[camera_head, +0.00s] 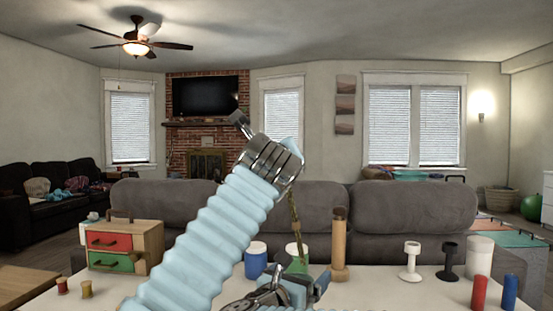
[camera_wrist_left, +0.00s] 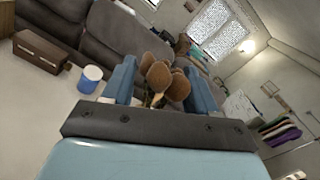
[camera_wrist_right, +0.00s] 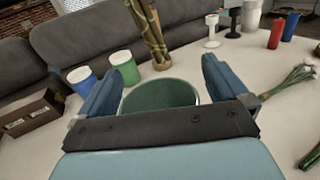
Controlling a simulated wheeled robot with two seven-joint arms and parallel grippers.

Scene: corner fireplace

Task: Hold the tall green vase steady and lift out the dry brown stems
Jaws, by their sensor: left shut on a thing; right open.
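The tall green vase (camera_wrist_right: 160,96) shows in the right wrist view as a round, dark green opening with no stems seen inside. My right gripper (camera_wrist_right: 166,70) is open, with one finger on each side of the rim; I cannot tell whether they touch it. It also shows low in the head view (camera_head: 308,284). My left gripper (camera_wrist_left: 150,85) is shut on the dry brown stems (camera_wrist_left: 158,76), whose brown heads stand between its fingers. The stems (camera_head: 294,225) hang below my left wrist in the head view. Most of the vase is hidden there.
A wooden post (camera_head: 339,245) stands on the table behind the vase. Blue (camera_head: 256,262) and green (camera_wrist_right: 121,62) canisters stand nearby, left of it. A small drawer chest (camera_head: 125,246) is at left. Green-stalked stems (camera_wrist_right: 292,84) lie at right. A grey sofa (camera_head: 400,205) is behind.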

